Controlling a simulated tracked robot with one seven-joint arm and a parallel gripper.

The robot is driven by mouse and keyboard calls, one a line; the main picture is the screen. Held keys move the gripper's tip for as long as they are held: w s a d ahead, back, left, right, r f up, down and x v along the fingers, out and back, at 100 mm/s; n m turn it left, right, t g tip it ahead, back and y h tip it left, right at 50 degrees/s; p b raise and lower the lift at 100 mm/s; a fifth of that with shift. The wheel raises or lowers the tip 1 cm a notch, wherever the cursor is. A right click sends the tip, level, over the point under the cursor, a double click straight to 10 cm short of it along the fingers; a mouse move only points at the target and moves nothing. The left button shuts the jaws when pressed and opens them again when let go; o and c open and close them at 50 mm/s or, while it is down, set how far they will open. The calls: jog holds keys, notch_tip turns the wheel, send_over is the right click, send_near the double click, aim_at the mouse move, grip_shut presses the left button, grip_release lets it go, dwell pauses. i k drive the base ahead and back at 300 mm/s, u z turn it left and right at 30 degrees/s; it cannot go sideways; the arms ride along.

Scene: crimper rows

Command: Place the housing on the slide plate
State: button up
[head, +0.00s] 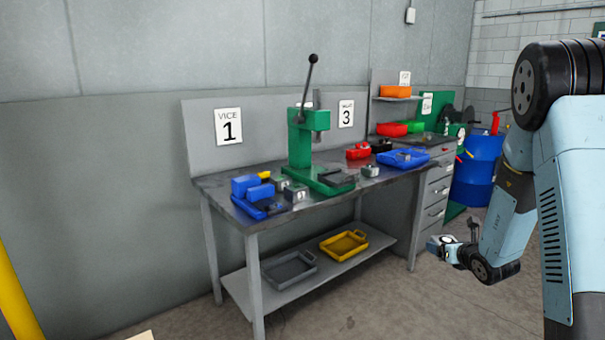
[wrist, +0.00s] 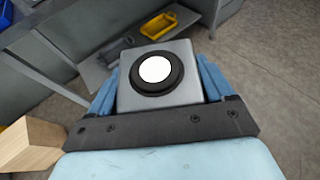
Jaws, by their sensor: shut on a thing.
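The housing (wrist: 160,72) is a grey square block with a black ring and a white round centre. It fills the middle of the wrist view. My gripper (wrist: 160,88) has its blue fingers on both sides of it and is shut on it. In the head view my gripper (head: 440,245) hangs to the right of the bench, apart from it, with the housing small at its end. A green lever press (head: 308,140) stands on the bench. A dark flat plate (head: 336,178) lies at its base; I cannot tell for sure that it is the slide plate.
The bench (head: 290,212) carries a blue vice (head: 255,195), small grey blocks (head: 295,193) and a blue tray (head: 403,158). Its lower shelf holds a grey tray (head: 289,269) and a yellow tray (head: 344,245). A blue drum (head: 478,175) stands behind my arm. Floor before the bench is free.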

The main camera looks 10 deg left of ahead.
aim_at(338, 176)
jog(key=u, duration=0.45)
jog(key=i, duration=1)
jog(key=u, duration=0.05)
